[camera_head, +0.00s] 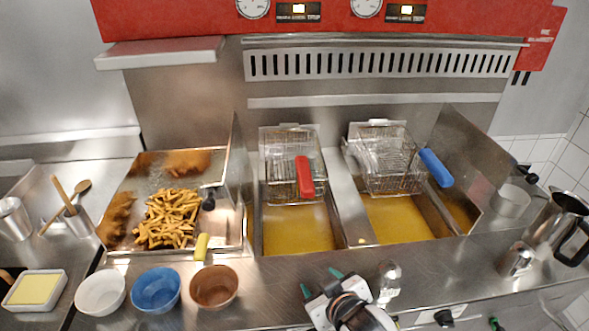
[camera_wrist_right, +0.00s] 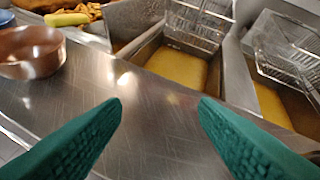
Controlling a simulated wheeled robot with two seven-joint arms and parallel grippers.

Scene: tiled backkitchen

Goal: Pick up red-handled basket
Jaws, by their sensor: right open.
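The red-handled basket is a wire fry basket (camera_head: 283,142) hung at the back of the left oil vat in the head view. Its red handle (camera_head: 304,176) points toward me. In the right wrist view part of a wire basket (camera_wrist_right: 197,25) shows above the oil; no handle shows there. My right gripper (camera_head: 320,283) is at the counter's front edge, in front of the left vat and well short of the basket. Its green fingers (camera_wrist_right: 160,110) are spread wide with nothing between them. My left gripper is not in view.
A blue-handled basket (camera_head: 383,160) hangs over the right vat. A brown bowl (camera_head: 214,287), blue bowl (camera_head: 156,290) and white bowl (camera_head: 101,292) stand front left. A glass shaker (camera_head: 389,276) stands right of my gripper. Fries (camera_head: 168,218) lie in the left tray.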

